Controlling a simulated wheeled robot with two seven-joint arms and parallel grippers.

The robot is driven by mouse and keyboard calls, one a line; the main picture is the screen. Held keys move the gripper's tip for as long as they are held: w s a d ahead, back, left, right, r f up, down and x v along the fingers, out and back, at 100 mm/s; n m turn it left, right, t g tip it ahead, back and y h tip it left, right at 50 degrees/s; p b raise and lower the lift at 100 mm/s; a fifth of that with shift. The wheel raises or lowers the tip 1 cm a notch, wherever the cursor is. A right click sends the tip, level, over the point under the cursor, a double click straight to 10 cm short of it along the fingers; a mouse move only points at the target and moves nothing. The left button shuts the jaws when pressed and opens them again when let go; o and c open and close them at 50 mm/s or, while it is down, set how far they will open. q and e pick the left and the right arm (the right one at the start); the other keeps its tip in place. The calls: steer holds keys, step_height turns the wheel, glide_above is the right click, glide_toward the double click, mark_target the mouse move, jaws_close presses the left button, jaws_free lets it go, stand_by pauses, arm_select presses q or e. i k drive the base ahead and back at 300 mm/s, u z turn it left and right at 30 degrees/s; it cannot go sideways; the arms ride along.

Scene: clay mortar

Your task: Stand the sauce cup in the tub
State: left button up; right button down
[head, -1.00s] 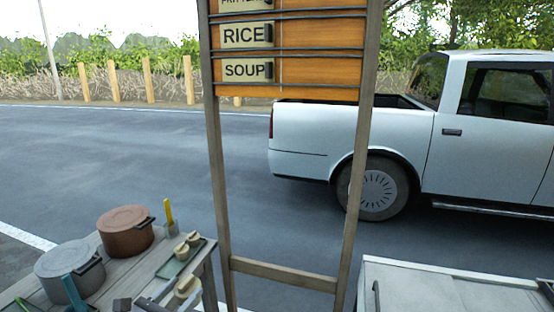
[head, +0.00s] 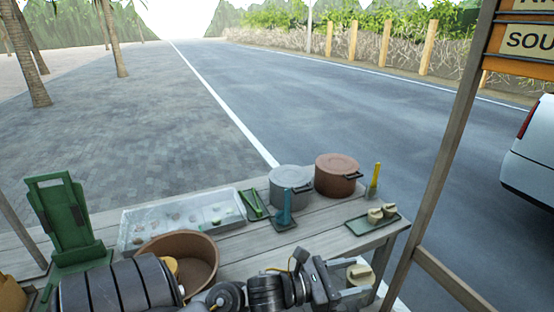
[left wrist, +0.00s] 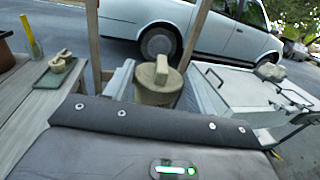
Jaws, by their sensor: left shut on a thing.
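My left gripper (head: 345,281) is shut on a beige lidded sauce cup (head: 359,273), at the right front end of the wooden table. In the left wrist view the cup (left wrist: 157,88) is upright between the fingers, with its bar-shaped lid grip on top. A brown round tub (head: 203,264), open at the top, stands at the table's front left, well left of the held cup. Something yellowish shows inside its left side, partly hidden by my arm. My right gripper is not in view.
A green tray (head: 352,226) with small beige pieces lies at the right end. A grey pot (head: 290,185), a brown pot (head: 336,172) and a pale compartment tray (head: 160,216) stand behind. A green stand (head: 65,215) is at left. A signboard post (head: 450,140) rises at right.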

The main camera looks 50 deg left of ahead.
mark_target(196, 280)
steer(key=u, duration=1.45)
steer(key=k, duration=0.9)
steer(key=z, duration=0.75)
steer(key=i, duration=0.5)
steer(key=z, duration=0.1)
